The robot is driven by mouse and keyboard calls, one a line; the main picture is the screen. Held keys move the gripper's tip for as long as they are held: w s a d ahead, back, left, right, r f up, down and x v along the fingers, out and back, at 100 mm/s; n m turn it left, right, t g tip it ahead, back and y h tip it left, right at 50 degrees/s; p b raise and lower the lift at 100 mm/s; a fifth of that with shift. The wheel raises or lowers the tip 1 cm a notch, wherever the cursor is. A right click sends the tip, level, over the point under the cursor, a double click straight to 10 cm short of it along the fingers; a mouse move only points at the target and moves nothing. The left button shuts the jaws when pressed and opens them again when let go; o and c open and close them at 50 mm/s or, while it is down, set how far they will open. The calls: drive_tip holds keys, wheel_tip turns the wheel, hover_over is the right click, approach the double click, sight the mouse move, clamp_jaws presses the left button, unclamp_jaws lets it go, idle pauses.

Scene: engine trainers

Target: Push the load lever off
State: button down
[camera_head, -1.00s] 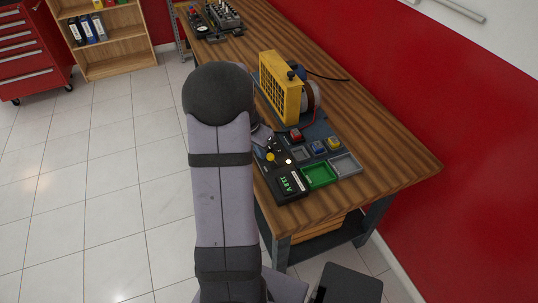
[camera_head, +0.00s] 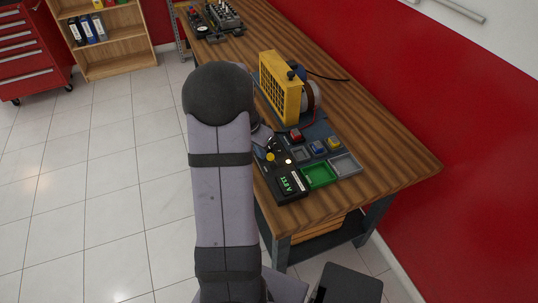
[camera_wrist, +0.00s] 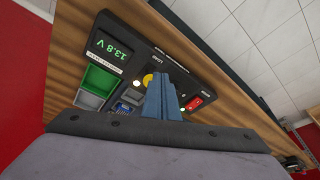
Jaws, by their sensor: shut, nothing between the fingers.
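The dark control panel (camera_wrist: 125,37) fills the upper middle of the wrist view and also shows at the bench's near end in the head view (camera_head: 287,190). The load lever has a yellow knob (camera_wrist: 148,79), below the LOAD lettering; the knob also shows in the head view (camera_head: 270,157). My gripper (camera_wrist: 162,78) is shut and empty, its blue-grey fingertips over the panel right beside the knob. Fingers partly cover the lever, so I cannot tell contact or its exact setting. In the head view my arm hides most of the gripper.
The panel's display (camera_wrist: 109,48) reads 13.8 V. A red switch (camera_wrist: 194,103) lies right of my fingers. Green (camera_head: 319,174) and grey (camera_head: 345,165) trays adjoin the panel. A yellow guarded engine unit (camera_head: 280,88) stands behind. Wooden bench top is clear at right.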

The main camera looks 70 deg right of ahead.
drive_tip(key=shift+f, duration=0.1)
drive_tip(key=f+b, duration=0.1)
drive_tip(key=a+f+b, duration=0.1)
drive_tip(key=f+b, duration=0.1)
drive_tip(key=shift+s+f, duration=0.15)
drive_tip(key=shift+f, duration=0.1)
drive_tip(key=shift+w+d+f+b, duration=0.2)
drive_tip(key=shift+d+f+b, duration=0.25)
drive_tip(key=shift+d, duration=0.2)
drive_tip(key=shift+s+a+r, duration=0.1)
drive_tip(key=shift+a+r, duration=0.15)
drive_tip(key=shift+a, duration=0.05)
drive_tip(key=shift+d, duration=0.2)
drive_tip(key=shift+s, duration=0.1)
